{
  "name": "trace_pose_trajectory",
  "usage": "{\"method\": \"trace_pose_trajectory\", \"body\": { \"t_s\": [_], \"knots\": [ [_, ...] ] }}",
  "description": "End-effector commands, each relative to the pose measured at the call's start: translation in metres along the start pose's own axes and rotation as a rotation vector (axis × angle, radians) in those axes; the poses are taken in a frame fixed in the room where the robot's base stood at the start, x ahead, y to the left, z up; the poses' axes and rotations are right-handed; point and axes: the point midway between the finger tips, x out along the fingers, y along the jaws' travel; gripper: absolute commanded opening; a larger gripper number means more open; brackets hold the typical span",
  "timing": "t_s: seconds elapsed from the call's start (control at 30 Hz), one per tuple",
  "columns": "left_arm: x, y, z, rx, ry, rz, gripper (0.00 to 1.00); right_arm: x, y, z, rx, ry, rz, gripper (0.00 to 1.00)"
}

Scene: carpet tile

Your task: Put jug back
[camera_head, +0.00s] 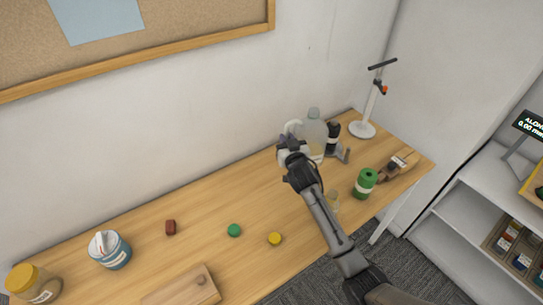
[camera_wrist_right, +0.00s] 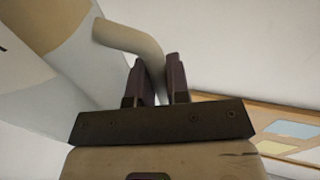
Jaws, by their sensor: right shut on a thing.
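My right gripper (camera_head: 291,143) reaches over the desk toward the back wall. In the right wrist view its two dark fingers (camera_wrist_right: 158,82) are shut on the curved beige handle (camera_wrist_right: 130,40) of the jug (camera_wrist_right: 45,25). The jug's pale body fills the upper left of that view. In the head view only a whitish curved part of the jug (camera_head: 293,126) shows above the gripper; the rest is hidden. A translucent bottle-like shape (camera_head: 314,130) with a pale green top is right beside it. I cannot tell whether the jug touches the desk. My left gripper is not in view.
A dark bottle (camera_head: 333,134) and a white-based stand (camera_head: 363,129) are close on the right. The desk's left half holds a blue tub (camera_head: 110,250) and small pieces, with bare wood between.

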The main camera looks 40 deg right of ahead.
Motion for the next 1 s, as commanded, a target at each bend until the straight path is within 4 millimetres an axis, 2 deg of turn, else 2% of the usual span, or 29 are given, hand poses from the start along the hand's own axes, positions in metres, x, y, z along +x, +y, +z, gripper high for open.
{"method": "trace_pose_trajectory", "body": {
  "t_s": [0.03,0.2,0.4,0.63,0.9,1.0],
  "knots": [
    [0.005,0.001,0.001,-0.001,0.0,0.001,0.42,0.008,-0.009,0.007,0.002,0.002,-0.002,0.0],
    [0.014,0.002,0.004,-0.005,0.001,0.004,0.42,0.03,-0.032,0.026,0.002,0.003,-0.001,0.0],
    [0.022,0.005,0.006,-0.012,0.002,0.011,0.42,0.047,-0.048,0.039,0.0,0.005,-0.001,0.0],
    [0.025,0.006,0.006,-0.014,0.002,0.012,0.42,0.053,-0.054,0.045,0.001,0.004,-0.002,0.0],
    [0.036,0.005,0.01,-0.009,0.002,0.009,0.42,0.052,-0.055,0.077,0.0,0.003,-0.002,0.0],
    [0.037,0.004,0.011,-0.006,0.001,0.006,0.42,0.052,-0.055,0.082,0.0,0.004,-0.002,0.0]
  ]
}}
